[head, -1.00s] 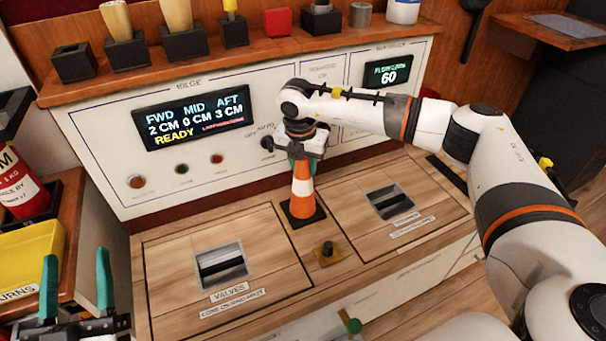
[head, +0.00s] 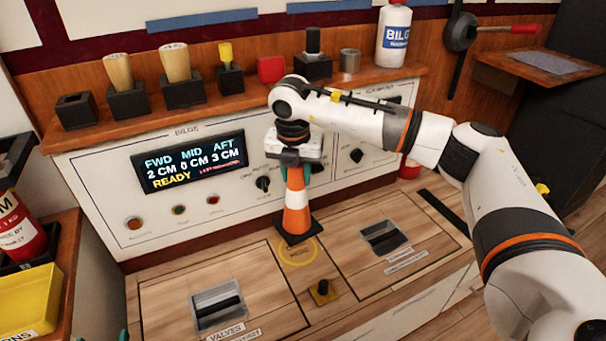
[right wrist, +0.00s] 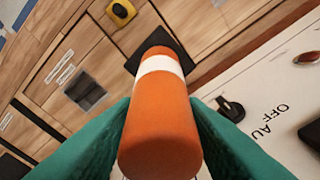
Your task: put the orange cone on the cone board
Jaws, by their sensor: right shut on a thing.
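The orange cone (head: 297,215), with a white band and black square base, is upright between the fingers of my right gripper (head: 296,170). The base appears raised just above the wooden deck, behind a yellow ring marking (head: 297,251). In the right wrist view, the teal fingers of the right gripper (right wrist: 160,112) press on both sides of the cone (right wrist: 158,120). Only a teal tip of my left gripper (head: 123,335) shows at the bottom left edge. I cannot make out which surface is the cone board.
A control panel (head: 100,190) with display and knobs stands close behind the cone. Two hatches with recessed handles (head: 217,305) (head: 384,238) flank it, and a black knob on a yellow plate (head: 322,291) is in front. A yellow bin (head: 28,298) is left.

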